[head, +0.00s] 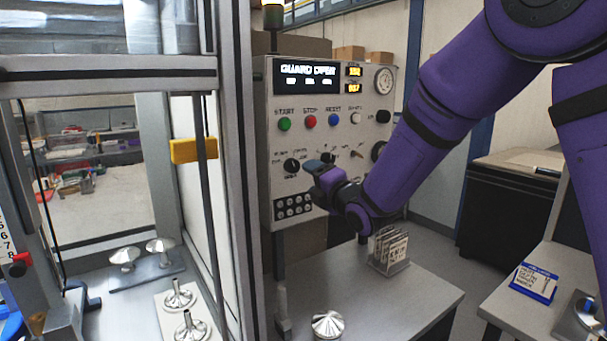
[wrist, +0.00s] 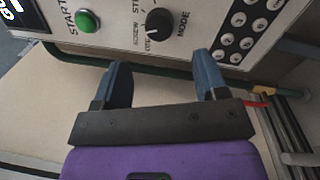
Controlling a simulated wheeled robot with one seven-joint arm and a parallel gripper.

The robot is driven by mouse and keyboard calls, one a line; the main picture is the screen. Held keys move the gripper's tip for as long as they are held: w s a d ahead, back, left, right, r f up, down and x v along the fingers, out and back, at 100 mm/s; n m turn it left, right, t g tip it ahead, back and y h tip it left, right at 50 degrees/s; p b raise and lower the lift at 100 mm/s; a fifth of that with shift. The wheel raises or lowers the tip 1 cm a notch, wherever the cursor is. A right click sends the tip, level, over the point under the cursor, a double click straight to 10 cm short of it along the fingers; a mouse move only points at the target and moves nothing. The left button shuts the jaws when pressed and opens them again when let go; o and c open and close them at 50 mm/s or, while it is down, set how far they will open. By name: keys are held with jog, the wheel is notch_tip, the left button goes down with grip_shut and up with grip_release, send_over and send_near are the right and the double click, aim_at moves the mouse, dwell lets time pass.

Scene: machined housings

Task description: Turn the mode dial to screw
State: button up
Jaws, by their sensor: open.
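The mode dial (wrist: 159,24) is a round black knob on the pale control panel, with the word MODE printed to its right in the wrist view. Labels to its left include SCREW and one partly cut off. A small pale mark shows on the knob; its exact setting is hard to read. In the head view the dial (head: 291,165) sits below the green START button. My gripper (wrist: 163,70) is open and empty in the wrist view, its two blue fingers apart and pointing toward the dial, not touching it. In the head view my gripper (head: 310,169) is just right of the dial.
The panel (head: 267,180) also carries the green START button (wrist: 87,21), a red STOP button (head: 310,121), a blue RESET button (head: 333,119), other knobs and a black keypad (head: 293,207). A metal frame post stands left of it. A table (head: 400,305) lies below.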

jog(key=shift+v, duration=1.4)
jog(key=s+d+r+m+g+h, duration=0.25)
jog(key=s+d+m+h, duration=0.2)
jog(key=d+m, duration=0.35)
jog(key=s+d+r+m+g+h, duration=0.1)
jog(key=s+d+r+m+h, duration=0.25)
jog(key=s+d+m, duration=0.5)
jog(key=s+d+f+m+g+h, duration=0.1)
jog(key=s+d+m+g, duration=0.2)
jog(key=s+m, duration=0.3)
jog(key=s+d+f+m+g+h, duration=0.1)
jog(key=s+d+m+g, duration=0.3)
jog(key=s, duration=1.3)
jog(key=d+m, duration=0.2)
jog(key=shift+d+f+h, duration=0.25)
jog(key=shift+f+h, duration=0.05)
jog(key=shift+f, duration=0.05)
jog(key=shift+s, duration=0.1)
